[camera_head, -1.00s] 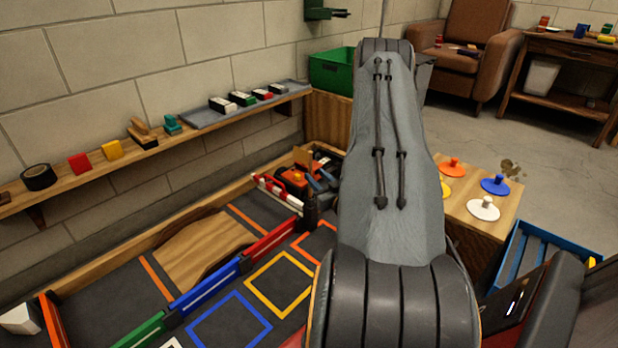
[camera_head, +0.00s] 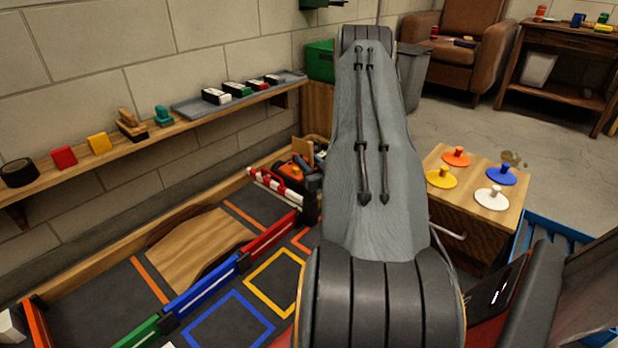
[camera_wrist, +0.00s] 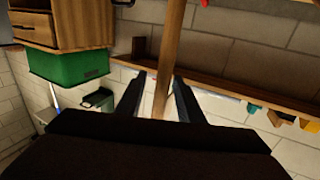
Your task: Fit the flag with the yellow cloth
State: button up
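I cannot make out a flag with yellow cloth in either view. My arm (camera_head: 375,190) stands upright in the middle of the head view and hides my gripper there. In the wrist view, which is upside down, my gripper (camera_wrist: 159,82) shows two dark fingers set apart. A plain wooden stick-like piece (camera_wrist: 174,35) runs from the top edge down between the fingers. A gap shows between it and the left finger. I cannot tell whether it touches the right finger, and no cloth shows on it.
A walled track (camera_head: 240,278) with coloured barriers lies at the lower left. A wall shelf (camera_head: 85,172) holds blocks and tape. A wooden cabinet (camera_head: 467,222) with coloured knobbed discs stands right of my arm, by a blue crate (camera_head: 558,232). Open floor lies behind.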

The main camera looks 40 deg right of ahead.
jog(key=shift+w, duration=0.45)
grip_shut()
jog(key=shift+r, duration=0.1)
